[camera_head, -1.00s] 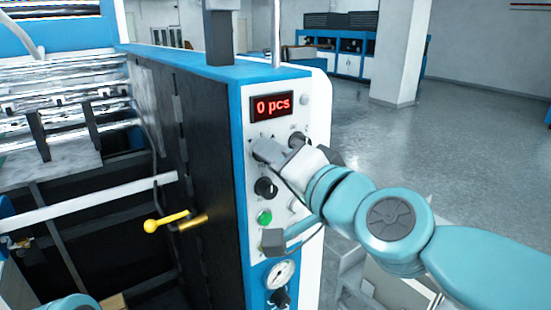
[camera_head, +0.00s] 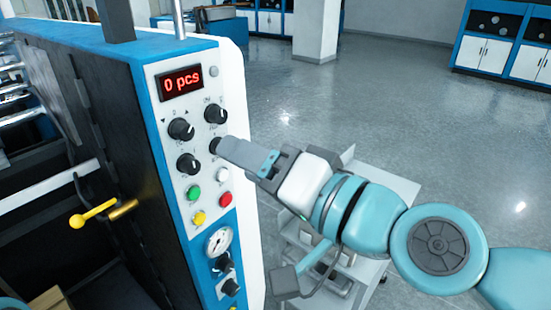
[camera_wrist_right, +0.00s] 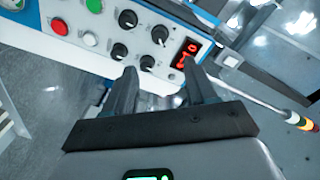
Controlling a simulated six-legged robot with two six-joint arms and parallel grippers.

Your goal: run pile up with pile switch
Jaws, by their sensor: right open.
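The machine's control panel (camera_head: 165,85) carries a red display (camera_head: 181,83) reading "0 pcs". Below it is a black knob (camera_head: 181,128) with small up and down arrow marks above it. A second black knob (camera_head: 215,113) is to its right, and a third (camera_head: 188,163) is lower left. My right gripper (camera_head: 226,148) points at the panel and partly covers a fourth knob (camera_head: 215,145). In the right wrist view my open gripper (camera_wrist_right: 162,75) has nothing between its fingers, and the panel knobs lie beyond its tips. My left gripper is not in view.
Green (camera_head: 194,193), white (camera_head: 222,173), yellow (camera_head: 199,218) and red (camera_head: 225,202) buttons sit below the knobs, above a gauge (camera_head: 219,241). A yellow-ended lever (camera_head: 90,214) juts out left of the panel. Open floor (camera_head: 400,110) lies to the right.

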